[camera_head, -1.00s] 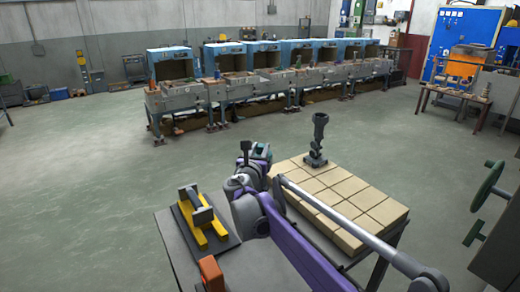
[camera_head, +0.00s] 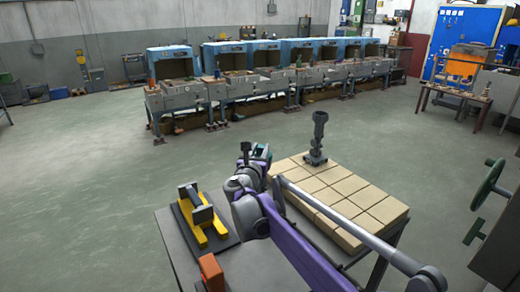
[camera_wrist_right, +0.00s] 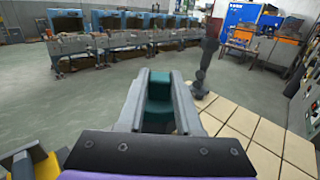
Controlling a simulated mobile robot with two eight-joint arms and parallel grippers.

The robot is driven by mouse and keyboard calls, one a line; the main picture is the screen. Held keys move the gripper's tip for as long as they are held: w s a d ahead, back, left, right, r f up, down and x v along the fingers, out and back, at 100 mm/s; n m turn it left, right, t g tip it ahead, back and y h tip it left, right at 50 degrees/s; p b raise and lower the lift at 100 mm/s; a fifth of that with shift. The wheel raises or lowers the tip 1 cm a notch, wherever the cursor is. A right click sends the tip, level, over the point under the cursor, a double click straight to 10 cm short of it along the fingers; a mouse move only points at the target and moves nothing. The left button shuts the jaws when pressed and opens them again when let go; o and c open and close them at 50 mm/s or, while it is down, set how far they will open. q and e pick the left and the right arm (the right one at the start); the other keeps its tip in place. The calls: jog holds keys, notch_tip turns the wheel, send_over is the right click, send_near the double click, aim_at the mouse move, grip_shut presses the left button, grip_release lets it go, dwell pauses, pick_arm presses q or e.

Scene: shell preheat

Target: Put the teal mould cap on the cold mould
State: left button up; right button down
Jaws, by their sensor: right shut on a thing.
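The teal mould cap (camera_wrist_right: 158,104) sits between the two grey fingers of my right gripper (camera_wrist_right: 157,90) in the right wrist view, and the fingers are shut on it. In the head view, my right gripper (camera_head: 259,152) is small and seen from behind, above the table area, left of a tall dark grey upright piece (camera_head: 319,132). That piece stands on tan blocks and also shows in the wrist view (camera_wrist_right: 207,58), apart from the gripper. I cannot tell for sure whether it is the cold mould. My left gripper is not in view.
A yellow fixture with a dark block (camera_head: 205,215) sits on the near-left table, with an orange box (camera_head: 212,271) in front. The tan blocks (camera_head: 350,205) fill the right table. Handwheels (camera_head: 487,185) stand at the right edge. Open floor lies beyond, before a row of blue machines.

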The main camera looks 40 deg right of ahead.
jog(key=shift+f, duration=0.2)
jog(key=c, duration=0.9)
grip_release()
jog(key=shift+o, duration=0.2)
jog(key=shift+a, duration=0.1)
jog(key=shift+v, duration=2.7)
send_near(260, 150)
jog(key=shift+s+a, duration=0.4)
jog(key=shift+s, duration=0.05)
jog(key=shift+f, duration=0.1)
